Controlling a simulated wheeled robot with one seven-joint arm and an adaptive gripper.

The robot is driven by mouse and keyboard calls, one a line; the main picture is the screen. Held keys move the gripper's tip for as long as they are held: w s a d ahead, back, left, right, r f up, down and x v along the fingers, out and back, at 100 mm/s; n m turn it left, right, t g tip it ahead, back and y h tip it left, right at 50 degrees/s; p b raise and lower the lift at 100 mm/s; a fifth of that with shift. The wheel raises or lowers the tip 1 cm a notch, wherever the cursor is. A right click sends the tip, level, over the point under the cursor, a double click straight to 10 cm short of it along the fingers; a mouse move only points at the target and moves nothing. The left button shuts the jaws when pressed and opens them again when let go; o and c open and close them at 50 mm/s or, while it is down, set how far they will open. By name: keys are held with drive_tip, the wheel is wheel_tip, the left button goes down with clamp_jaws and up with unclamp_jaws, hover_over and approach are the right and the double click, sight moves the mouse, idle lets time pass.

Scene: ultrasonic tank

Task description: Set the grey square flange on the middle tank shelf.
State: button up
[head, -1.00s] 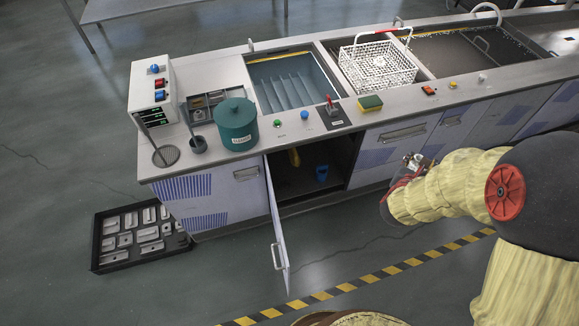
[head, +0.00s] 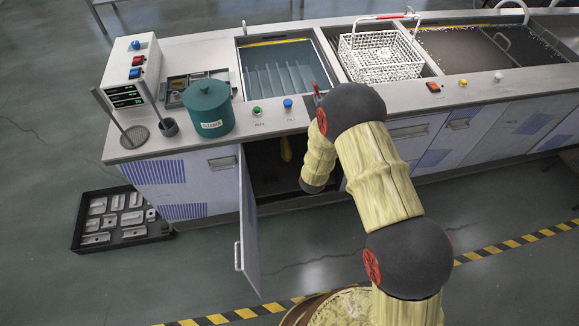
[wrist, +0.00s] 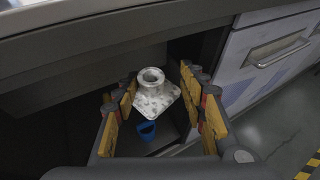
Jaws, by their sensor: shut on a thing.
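The grey square flange (wrist: 155,101) is a mottled plate with a round raised collar. In the wrist view it sits between the fingertips of my gripper (wrist: 158,86), which is shut on it. The collar faces up. The gripper points into the dark cabinet opening under the counter. In the head view the gripper and flange are hidden behind my arm. The tank (head: 242,75) in the counter shows several sloping dividers in its basin. I cannot pick out a middle tank shelf for certain.
The cabinet door (head: 248,235) stands open left of my arm. A blue cup (wrist: 146,131) is below the flange. The counter edge (wrist: 110,35) overhangs the opening. A teal pot (head: 208,108) and a white wire basket (head: 378,58) are on top. A parts tray (head: 78,222) lies on the floor.

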drive_tip(key=w+a+f+b, duration=0.1)
drive_tip(key=w+a+f, duration=0.4)
drive_tip(key=f, duration=0.5)
drive_tip(key=y+b, duration=0.1)
drive_tip(key=b, duration=0.1)
hover_over(295, 179)
wheel_tip(295, 179, down, 13)
drive_tip(key=shift+n, duration=0.3)
wheel_tip(295, 179, down, 18)
drive_tip(key=b, duration=0.6)
drive_tip(key=shift+d+b, duration=0.1)
drive_tip(key=shift+b, duration=0.25)
drive_tip(key=shift+f, duration=0.15)
drive_tip(key=o, duration=0.9)
drive_tip(key=shift+o, duration=0.3)
